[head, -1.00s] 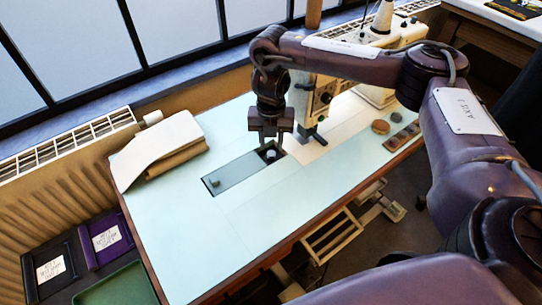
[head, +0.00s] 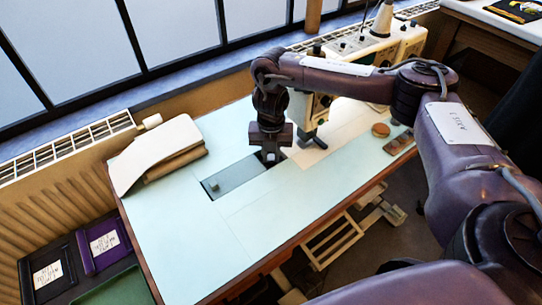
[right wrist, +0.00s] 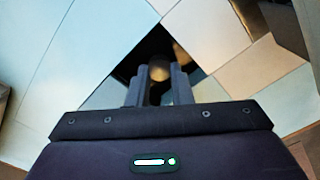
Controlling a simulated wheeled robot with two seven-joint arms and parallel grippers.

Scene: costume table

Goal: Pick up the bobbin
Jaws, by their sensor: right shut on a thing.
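The bobbin (right wrist: 159,72) shows in the right wrist view as a small round, tan-grey thing between the two fingers, over a dark opening. My right gripper (right wrist: 159,86) is shut on it, with a finger on each side. In the head view my right gripper (head: 269,158) points straight down at the right end of the dark recess in the pale blue table (head: 240,220). The bobbin is hidden there behind the fingers. I cannot tell whether it is clear of the recess floor. My left gripper is not in view.
A grey panel (head: 236,175) with a small knob lies left of the gripper. The sewing machine (head: 312,105) stands close on the right. Folded cloth (head: 155,155) lies at the left. A round brown thing (head: 381,130) sits at the right. The front tabletop is clear.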

